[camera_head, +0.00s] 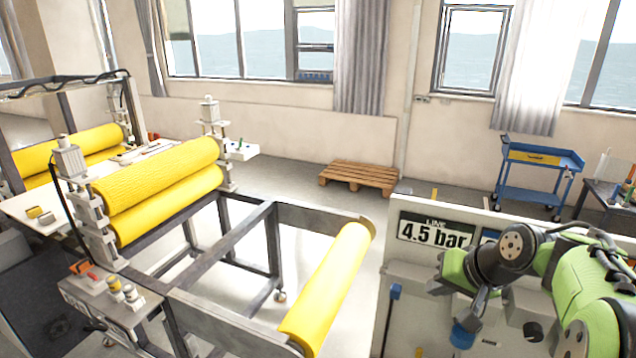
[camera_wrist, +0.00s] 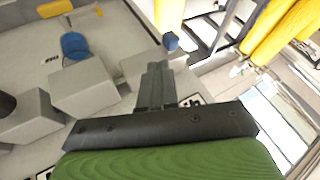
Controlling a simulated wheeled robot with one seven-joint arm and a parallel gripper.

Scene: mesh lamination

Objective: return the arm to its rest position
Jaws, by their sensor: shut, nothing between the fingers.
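My arm (camera_head: 595,290), green with dark joints, is folded in at the lower right of the head view, in front of a pale panel (camera_head: 410,275) with a sign reading "LINE 4.5 bar" (camera_head: 436,230). In the wrist view my gripper (camera_wrist: 158,72) shows two dark fingers side by side, shut with nothing between them. In the head view I cannot clearly make out the fingers. The wrist view also shows a blue knob (camera_wrist: 75,46) and grey blocks (camera_wrist: 82,90) on the panel. I cannot tell the gap between them and my gripper.
A laminating machine with yellow rollers (camera_head: 160,185) stands at the left, its front roller (camera_head: 328,290) close to the panel's left side. A wooden pallet (camera_head: 358,176) and a blue cart (camera_head: 540,175) stand by the wall. Open floor lies between the pallet and the machine.

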